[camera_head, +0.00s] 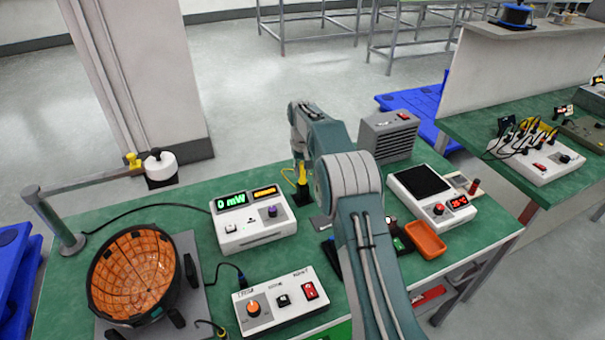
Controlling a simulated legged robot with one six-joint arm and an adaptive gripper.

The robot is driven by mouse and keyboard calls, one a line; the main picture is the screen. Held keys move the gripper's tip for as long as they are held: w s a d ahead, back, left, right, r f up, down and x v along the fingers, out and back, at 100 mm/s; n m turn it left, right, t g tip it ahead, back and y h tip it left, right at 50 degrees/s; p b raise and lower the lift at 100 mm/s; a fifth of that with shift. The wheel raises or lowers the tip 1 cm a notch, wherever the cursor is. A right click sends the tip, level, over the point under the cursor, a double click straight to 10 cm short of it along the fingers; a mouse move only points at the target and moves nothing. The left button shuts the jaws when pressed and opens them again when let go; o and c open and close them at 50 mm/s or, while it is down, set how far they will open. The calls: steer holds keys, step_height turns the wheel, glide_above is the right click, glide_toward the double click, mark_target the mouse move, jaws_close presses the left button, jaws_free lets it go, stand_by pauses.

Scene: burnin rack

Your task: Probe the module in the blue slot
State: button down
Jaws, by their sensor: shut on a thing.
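My gripper (299,163) points down at the back middle of the green bench, small and partly hidden by my own arm. It appears shut on a yellow probe (302,178) with a thin yellow lead looping to its left. A small black block (303,196) is directly below the probe; I cannot tell whether the two touch. A white meter (253,220) beside it shows "0 mW" in green and a second orange display. I cannot make out a blue slot or a module; my arm covers part of the bench.
A switch box (275,302) is in front. A grey vented box (388,137), a hotplate-like unit (432,193) and an orange tray (426,240) are at right.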

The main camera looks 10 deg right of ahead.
step_height(320, 180, up, 8)
steer(key=shift+d+r, duration=0.1)
steer(key=shift+r, duration=0.4)
steer(key=shift+s+d+r, duration=0.2)
steer(key=shift+s+r, duration=0.05)
steer(key=s+d, duration=0.3)
steer(key=s, duration=0.7)
steer(key=s+d+r, duration=0.1)
steer(key=s+d, duration=0.3)
steer(key=s, duration=0.7)
steer(key=shift+s+r, duration=0.15)
steer(key=shift+s, duration=0.05)
steer(key=shift+f, duration=2.6)
steer(key=shift+f, duration=0.35)
